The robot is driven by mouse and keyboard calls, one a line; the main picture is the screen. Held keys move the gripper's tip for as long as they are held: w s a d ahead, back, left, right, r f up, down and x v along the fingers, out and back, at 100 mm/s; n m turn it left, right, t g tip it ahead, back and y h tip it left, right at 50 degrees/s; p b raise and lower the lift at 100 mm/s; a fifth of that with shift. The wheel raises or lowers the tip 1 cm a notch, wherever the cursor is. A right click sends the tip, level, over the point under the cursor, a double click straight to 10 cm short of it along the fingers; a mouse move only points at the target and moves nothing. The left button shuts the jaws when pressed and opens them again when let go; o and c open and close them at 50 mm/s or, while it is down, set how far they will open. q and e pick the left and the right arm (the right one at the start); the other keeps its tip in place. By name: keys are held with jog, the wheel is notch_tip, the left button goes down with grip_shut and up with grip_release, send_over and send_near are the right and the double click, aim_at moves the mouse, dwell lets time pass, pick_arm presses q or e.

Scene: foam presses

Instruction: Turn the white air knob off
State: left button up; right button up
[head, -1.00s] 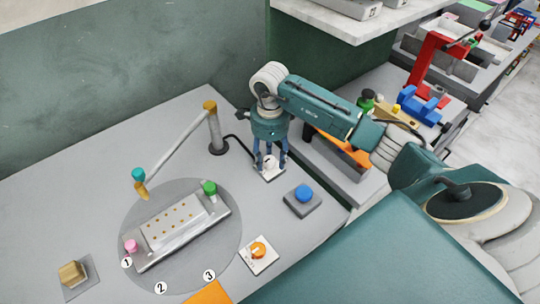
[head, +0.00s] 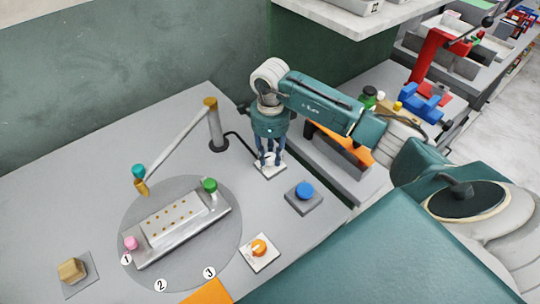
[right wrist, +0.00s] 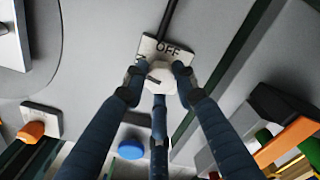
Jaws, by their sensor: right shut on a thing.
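The white air knob (right wrist: 150,82) sits on a white square plate (right wrist: 178,52) marked OFF in the right wrist view. A dark line on its face slants and does not point straight at the OFF lettering. My right gripper (right wrist: 156,84) has its three blue fingers closed around the knob. In the head view, the right gripper (head: 270,159) points down onto the plate (head: 270,175) near the back right of the table, and its fingers partly cover the knob. My left gripper is not in view.
A blue button (head: 304,190) and an orange knob (head: 258,247) stand nearby. A metal block (head: 186,228) with pink and green knobs lies on a round plate to the left, below a jointed arm (head: 180,146). A black cable runs behind the plate.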

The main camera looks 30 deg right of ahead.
jog(key=m+b, duration=0.1)
jog(key=m, duration=0.2)
jog(key=shift+d+f+m, duration=0.1)
jog(key=shift+d+m, duration=0.05)
jog(key=shift+m, duration=0.15)
jog(key=m+b, duration=0.1)
jog(key=m, duration=0.3)
jog(key=shift+m+b, duration=0.3)
jog(key=shift+b, duration=0.05)
jog(key=m+b, duration=0.1)
jog(key=m, duration=0.3)
jog(key=shift+m, duration=2.1)
